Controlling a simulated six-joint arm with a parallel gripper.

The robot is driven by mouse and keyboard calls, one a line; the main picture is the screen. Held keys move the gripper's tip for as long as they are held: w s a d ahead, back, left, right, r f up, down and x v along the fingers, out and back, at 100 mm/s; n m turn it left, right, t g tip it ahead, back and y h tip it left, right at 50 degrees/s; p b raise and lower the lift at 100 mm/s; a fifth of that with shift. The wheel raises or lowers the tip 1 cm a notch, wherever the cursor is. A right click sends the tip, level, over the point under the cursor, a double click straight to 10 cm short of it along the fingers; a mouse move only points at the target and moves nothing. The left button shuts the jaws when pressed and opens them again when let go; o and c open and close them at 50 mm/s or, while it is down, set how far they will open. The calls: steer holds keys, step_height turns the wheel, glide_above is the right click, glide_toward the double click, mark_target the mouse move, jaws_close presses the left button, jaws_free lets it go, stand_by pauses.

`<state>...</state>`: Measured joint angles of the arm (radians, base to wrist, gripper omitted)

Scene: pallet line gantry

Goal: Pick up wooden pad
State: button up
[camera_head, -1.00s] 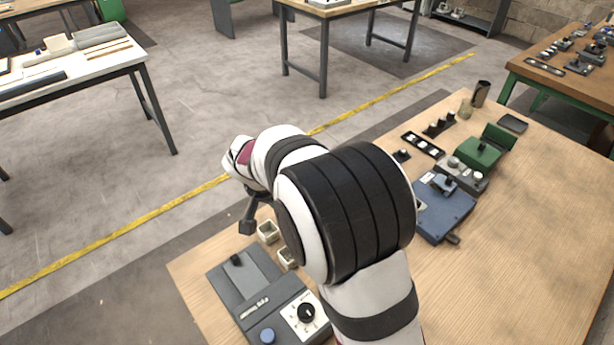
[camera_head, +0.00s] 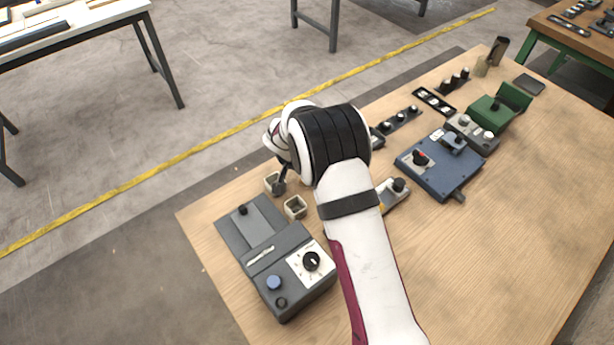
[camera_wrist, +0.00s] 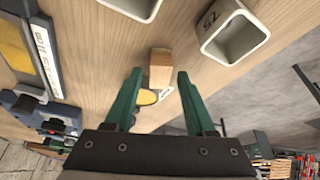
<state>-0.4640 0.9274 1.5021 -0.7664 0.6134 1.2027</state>
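The wooden pad (camera_wrist: 160,70) is a small light-brown block on the wooden table, seen in the wrist view. My gripper (camera_wrist: 159,78) is open, with two green fingers. In the picture the pad lies between the fingertips, with a gap on each side, and neither finger visibly touches it. How far the tips are above the table is hard to tell. In the head view my arm reaches over the workbench (camera_head: 500,225) and hides the pad and most of the gripper.
Two square cups stand by the pad, one marked (camera_wrist: 236,34) and one plainer (camera_wrist: 135,5). A yellow object (camera_wrist: 147,97) shows between the fingers. In the head view a grey control box (camera_head: 275,255) is left of my arm and a blue device (camera_head: 440,170) right. The bench's right front is clear.

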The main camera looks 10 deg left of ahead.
jaws_close()
steer(key=shift+r, duration=0.1)
steer(key=shift+r, duration=0.4)
step_height(320, 180, up, 3)
steer(key=shift+f, duration=0.1)
steer(key=s+d+r, duration=0.2)
steer(key=d+r, duration=0.5)
steer(key=d, duration=0.4)
steer(key=shift+s+d, duration=0.15)
steer(key=shift+d, duration=0.1)
steer(key=shift+c, duration=1.9)
jaws_free()
steer(key=shift+r, duration=0.1)
jaws_close()
